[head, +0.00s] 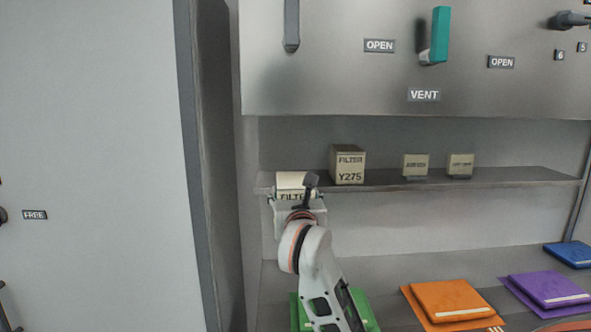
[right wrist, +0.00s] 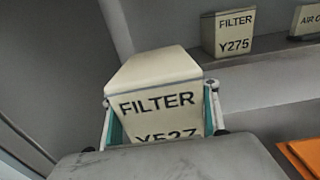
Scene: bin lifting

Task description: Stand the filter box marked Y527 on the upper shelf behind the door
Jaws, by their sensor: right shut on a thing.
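The cream filter box marked Y527 (right wrist: 155,75) is held upright in my right gripper (right wrist: 160,125), whose fingers close on its two sides. The lower part of its number is hidden by the gripper body. In the head view the box (head: 292,181) shows at the left end of the upper shelf (head: 400,181), overlapping its front edge. I cannot tell whether it touches the shelf. My right gripper (head: 300,205) and arm hide its lower front. The grey door (head: 95,150), labelled FREE, stands open at the left. My left gripper is not in view.
A filter box marked Y275 (head: 347,164) stands on the shelf just right of the held box. Two small boxes (head: 415,165) (head: 460,165) stand farther right. A panel (head: 340,80) overhangs the shelf. Orange (head: 447,299), purple (head: 548,289), green and blue flat items lie below.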

